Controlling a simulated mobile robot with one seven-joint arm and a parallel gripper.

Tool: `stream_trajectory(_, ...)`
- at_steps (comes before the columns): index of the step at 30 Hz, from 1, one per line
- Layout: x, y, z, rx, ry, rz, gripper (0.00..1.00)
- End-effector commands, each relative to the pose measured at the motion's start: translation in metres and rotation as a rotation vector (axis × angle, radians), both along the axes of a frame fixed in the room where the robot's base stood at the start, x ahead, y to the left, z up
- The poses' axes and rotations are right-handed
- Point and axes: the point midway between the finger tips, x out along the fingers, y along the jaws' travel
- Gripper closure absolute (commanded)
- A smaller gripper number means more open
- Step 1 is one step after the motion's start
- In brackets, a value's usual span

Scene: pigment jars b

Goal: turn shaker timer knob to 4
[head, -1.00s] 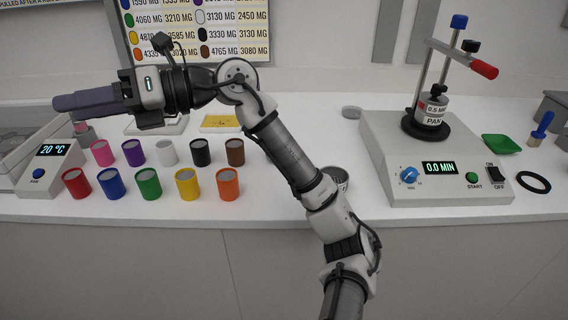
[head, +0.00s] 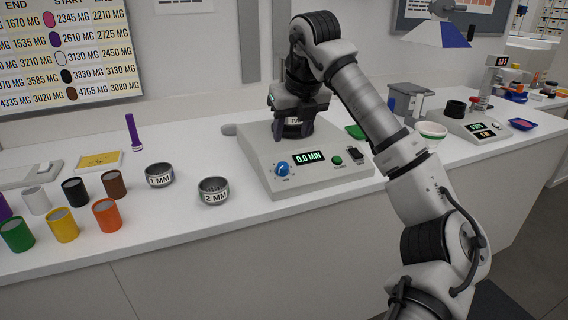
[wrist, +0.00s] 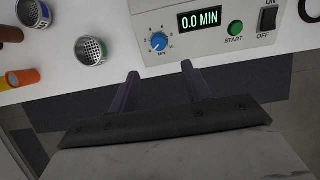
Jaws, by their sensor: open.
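The shaker (head: 335,181) is a pale box on the bench, with its display (head: 309,157) reading 0.0 MIN. Its blue timer knob (head: 282,169) sits on the front panel, left of the display. The knob also shows in the wrist view (wrist: 158,42), ringed by small numbers. Which number its pointer marks is too small to tell. My gripper (wrist: 160,70) is open and empty, its two dark fingers pointing toward the panel. The knob appears between and beyond the fingertips, apart from them. In the head view, my gripper (head: 291,135) overlaps the labelled pan on the shaker.
The green START button (wrist: 236,28) and black ON/OFF switch (wrist: 267,20) are right of the display. Two sieve cups, 1 MM (head: 159,175) and 2 MM (head: 213,191), stand left of the shaker. Coloured jars, including an orange one (head: 107,215), are farther left. A scale (head: 478,128) is at right.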

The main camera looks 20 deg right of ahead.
Motion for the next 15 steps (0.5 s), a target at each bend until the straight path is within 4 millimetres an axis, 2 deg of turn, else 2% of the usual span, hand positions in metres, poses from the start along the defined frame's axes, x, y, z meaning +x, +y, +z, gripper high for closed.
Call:
stream_trajectory(9,0.026,0.003,-0.064,0.006,0.001,0.005,0.51)
stream_trajectory(15,0.039,0.003,-0.093,0.005,0.0,0.003,0.51)
